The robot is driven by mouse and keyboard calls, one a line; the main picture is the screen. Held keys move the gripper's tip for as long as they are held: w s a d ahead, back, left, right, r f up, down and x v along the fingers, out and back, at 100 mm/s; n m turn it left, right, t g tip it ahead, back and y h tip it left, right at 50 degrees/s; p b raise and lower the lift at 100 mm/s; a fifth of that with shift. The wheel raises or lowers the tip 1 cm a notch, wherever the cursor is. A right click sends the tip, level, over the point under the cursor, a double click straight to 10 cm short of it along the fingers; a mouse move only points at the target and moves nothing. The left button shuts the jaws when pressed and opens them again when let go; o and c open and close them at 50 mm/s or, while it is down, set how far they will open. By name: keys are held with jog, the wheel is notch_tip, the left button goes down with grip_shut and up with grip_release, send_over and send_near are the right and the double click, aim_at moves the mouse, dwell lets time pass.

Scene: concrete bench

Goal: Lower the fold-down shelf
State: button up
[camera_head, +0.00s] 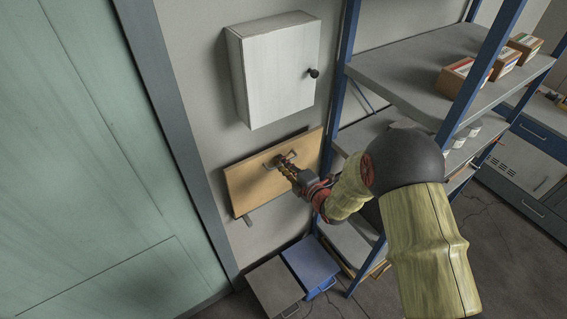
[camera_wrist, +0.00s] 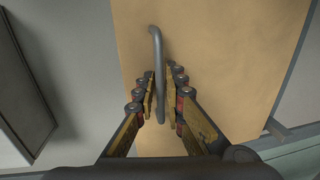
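The fold-down shelf (camera_head: 246,187) is a light wooden panel on the wall below a white cabinet, lying tilted close to the wall. Its grey bar handle (camera_wrist: 156,45) runs up the middle of the wrist view, with the wood behind it. My gripper (camera_head: 283,162) is at the handle, near the panel's upper middle. In the wrist view its two fingers (camera_wrist: 162,80) converge on either side of the bar and appear shut on it. The contact between pads and bar is partly hidden.
The white cabinet (camera_head: 277,75) with a dark knob hangs just above the panel. A blue-framed rack (camera_head: 410,72) with boxes stands close to the right. A blue bin (camera_head: 311,262) and a grey bin (camera_head: 272,287) are on the floor below. A green door (camera_head: 80,150) is on the left.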

grip_shut()
jog(key=shift+f, duration=0.1)
dwell(0.8)
